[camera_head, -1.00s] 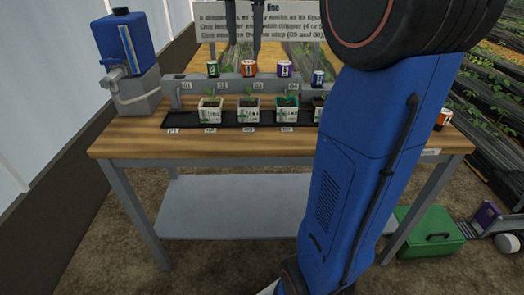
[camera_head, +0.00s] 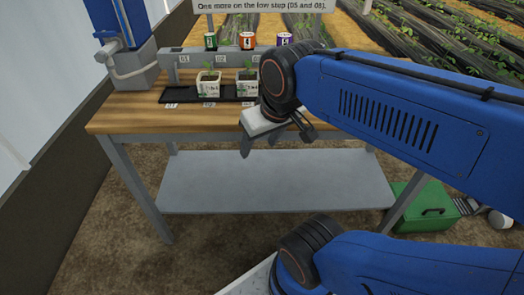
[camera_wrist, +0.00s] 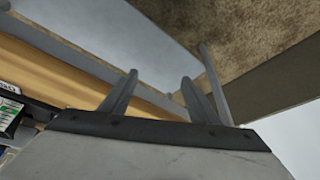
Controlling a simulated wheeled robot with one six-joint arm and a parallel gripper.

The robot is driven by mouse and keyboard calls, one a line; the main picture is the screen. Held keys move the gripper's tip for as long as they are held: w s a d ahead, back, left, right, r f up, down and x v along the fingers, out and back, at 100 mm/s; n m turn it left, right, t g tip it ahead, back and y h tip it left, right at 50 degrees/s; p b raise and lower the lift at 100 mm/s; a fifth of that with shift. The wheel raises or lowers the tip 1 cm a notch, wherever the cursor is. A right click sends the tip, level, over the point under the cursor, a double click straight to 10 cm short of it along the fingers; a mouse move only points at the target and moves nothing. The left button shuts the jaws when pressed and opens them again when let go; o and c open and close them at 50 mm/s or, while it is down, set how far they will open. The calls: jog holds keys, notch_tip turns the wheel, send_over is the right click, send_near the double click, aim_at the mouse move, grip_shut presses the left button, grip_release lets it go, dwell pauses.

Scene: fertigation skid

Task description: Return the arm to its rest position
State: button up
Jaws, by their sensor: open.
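My blue arm (camera_head: 400,115) is folded across the right half of the head view. My gripper (camera_head: 272,146) hangs in front of the bench's front edge, its fingers pointing down. It also shows in the wrist view (camera_wrist: 158,85), with two grey fingers apart and nothing between them. The gripper is open and empty. My arm hides the right part of the bench top and whatever stands there.
The wooden bench (camera_head: 130,120) holds a black tray (camera_head: 179,96) with white plant pots (camera_head: 208,84). Several small cans (camera_head: 247,40) stand behind. A blue dosing unit (camera_head: 117,25) is at left. A green box (camera_head: 424,206) sits on the floor at right.

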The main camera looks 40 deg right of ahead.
jog(key=shift+s+a+f+n, duration=0.15)
jog(key=shift+s+f, duration=0.15)
jog(key=shift+f, duration=0.2)
jog(key=shift+s+f+n, duration=0.15)
jog(key=shift+s+f, duration=0.15)
jog(key=shift+f, duration=0.15)
